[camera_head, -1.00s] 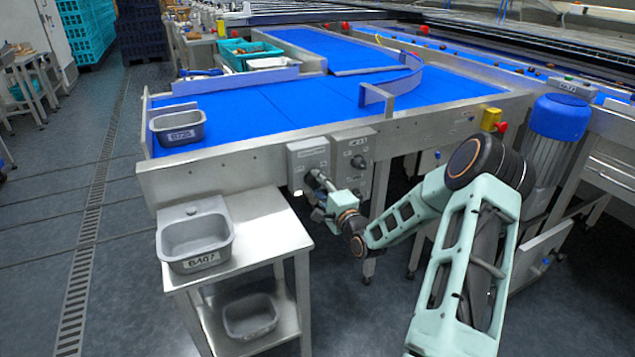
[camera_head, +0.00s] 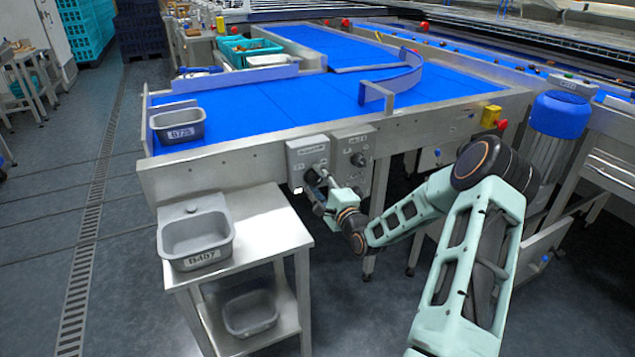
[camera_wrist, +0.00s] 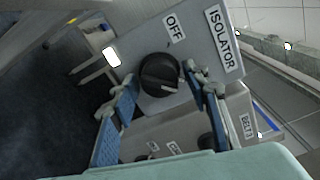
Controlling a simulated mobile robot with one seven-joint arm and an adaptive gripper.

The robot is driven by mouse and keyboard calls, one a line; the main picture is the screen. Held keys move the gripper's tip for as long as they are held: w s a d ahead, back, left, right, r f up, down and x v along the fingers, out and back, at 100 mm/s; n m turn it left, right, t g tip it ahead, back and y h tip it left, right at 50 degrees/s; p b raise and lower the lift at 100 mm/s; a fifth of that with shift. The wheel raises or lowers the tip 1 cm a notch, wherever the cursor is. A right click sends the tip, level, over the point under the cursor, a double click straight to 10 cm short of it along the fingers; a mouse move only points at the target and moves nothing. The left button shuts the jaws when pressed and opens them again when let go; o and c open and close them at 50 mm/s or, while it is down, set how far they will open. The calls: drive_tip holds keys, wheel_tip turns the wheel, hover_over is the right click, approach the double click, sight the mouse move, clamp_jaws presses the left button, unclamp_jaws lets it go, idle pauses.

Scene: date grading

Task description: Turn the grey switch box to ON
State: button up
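The grey switch box (camera_head: 300,153) is fixed to the side frame of the blue conveyor. In the wrist view the box (camera_wrist: 200,68) carries the labels "ISOLATOR" and "OFF". Its round black knob (camera_wrist: 160,72) has a pale pointer mark. My gripper (camera_wrist: 159,84) is open, with one blue-padded finger on each side of the knob. Contact with the knob cannot be told. In the head view my gripper (camera_head: 318,184) is at the lower part of the box and hides some of it.
A second grey box (camera_head: 352,150) with knobs is just right of the switch box. A steel stand (camera_head: 268,222) holding a grey tub (camera_head: 200,235) is to the left. Another tub (camera_head: 178,122) sits on the belt. A yellow and red button (camera_head: 491,117) is farther right.

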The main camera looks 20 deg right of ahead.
drive_tip(key=shift+o, duration=0.3)
drive_tip(key=shift+s, duration=0.15)
drive_tip(key=s, duration=1.1)
drive_tip(key=shift+s+d, duration=0.2)
drive_tip(key=shift+s, duration=0.2)
